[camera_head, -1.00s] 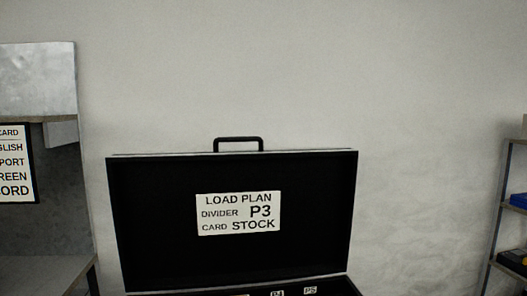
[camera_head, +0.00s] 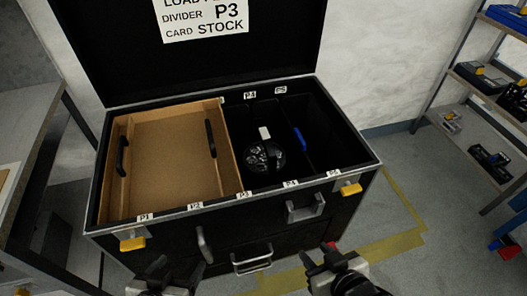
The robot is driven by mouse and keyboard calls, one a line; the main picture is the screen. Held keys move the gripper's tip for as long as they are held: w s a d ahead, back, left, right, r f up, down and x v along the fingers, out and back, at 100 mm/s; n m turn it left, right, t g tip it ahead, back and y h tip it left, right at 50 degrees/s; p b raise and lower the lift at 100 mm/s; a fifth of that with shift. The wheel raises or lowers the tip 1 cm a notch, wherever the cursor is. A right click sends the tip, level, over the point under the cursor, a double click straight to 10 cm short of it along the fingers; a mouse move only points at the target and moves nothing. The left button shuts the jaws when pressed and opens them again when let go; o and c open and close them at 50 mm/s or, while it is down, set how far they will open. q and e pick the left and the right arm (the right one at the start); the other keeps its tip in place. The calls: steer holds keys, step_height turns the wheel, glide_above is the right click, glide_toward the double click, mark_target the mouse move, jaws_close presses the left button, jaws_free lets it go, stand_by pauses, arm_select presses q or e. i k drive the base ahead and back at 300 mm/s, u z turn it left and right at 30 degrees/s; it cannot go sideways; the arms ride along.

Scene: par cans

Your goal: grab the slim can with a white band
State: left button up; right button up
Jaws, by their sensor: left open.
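A dark round can (camera_head: 264,157) with a shiny, glassy face lies in a middle compartment of the open black case (camera_head: 165,214). A small white patch (camera_head: 265,132) shows at its far side; I cannot tell whether it is a band around the can. A blue piece (camera_head: 299,138) shows in the compartment to the right; most of whatever it belongs to is lost in the dark. My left gripper (camera_head: 172,267) is open and empty in front of the case's front left. My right gripper (camera_head: 321,257) looks open and empty in front of its right part.
A brown tray (camera_head: 165,200) with two black handles fills the case's left compartments. The raised lid (camera_head: 200,65) stands behind, labelled P3 and card stock. Latches and handles stick out in front. A bench (camera_head: 30,120) is left, shelves (camera_head: 480,90) right.

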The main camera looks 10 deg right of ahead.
mark_target(265, 160)
steer(key=k, duration=0.25)
steer(key=u, duration=0.85)
steer(key=i, duration=0.65)
steer(key=u, duration=0.05)
